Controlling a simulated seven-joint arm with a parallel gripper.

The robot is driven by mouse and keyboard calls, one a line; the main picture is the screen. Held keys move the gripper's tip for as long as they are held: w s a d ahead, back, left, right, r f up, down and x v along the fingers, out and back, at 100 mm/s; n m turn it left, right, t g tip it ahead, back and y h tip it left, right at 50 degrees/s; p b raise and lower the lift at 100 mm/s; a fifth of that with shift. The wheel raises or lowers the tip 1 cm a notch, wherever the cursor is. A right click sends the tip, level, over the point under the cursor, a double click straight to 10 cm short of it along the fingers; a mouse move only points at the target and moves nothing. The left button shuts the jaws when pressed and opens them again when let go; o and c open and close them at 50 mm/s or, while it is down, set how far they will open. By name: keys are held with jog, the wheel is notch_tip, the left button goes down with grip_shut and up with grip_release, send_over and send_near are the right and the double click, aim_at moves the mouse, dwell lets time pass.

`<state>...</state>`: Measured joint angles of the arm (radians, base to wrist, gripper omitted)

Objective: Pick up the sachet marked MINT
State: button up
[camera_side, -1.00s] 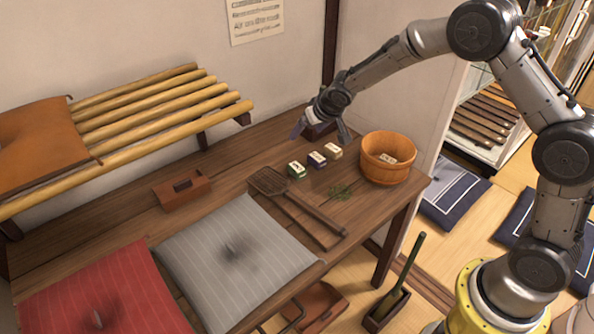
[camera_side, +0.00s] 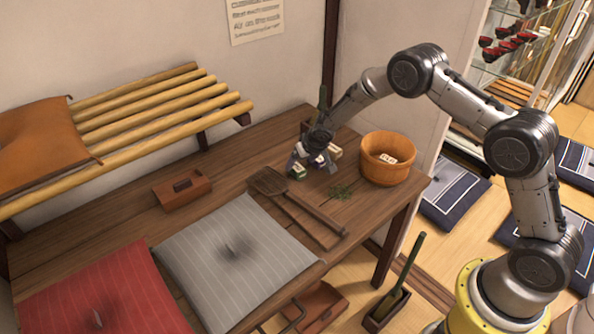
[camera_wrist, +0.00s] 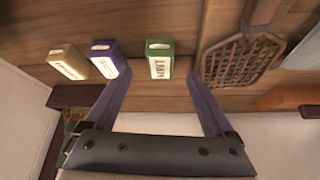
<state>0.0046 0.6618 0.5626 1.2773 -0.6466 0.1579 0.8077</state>
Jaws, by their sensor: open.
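The green sachet (camera_wrist: 160,66) marked MINT stands on the wooden table in the wrist view. In the side view the green sachet (camera_side: 297,172) shows partly beside my gripper (camera_side: 313,166). In the wrist view my gripper (camera_wrist: 157,76) is open and empty. A purple sachet (camera_wrist: 107,66) stands left of the green one, by the left fingertip, and a tan sachet (camera_wrist: 70,65) is further left. In the side view my gripper hides most of the purple one; the tan sachet (camera_side: 335,152) shows behind it.
A flat woven paddle (camera_wrist: 240,60) lies right of the green sachet. A wooden tub (camera_side: 385,172) with a small pale item inside stands to the right.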

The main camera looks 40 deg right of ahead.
aim_at(298, 168)
jog(key=shift+x, duration=2.15)
grip_shut()
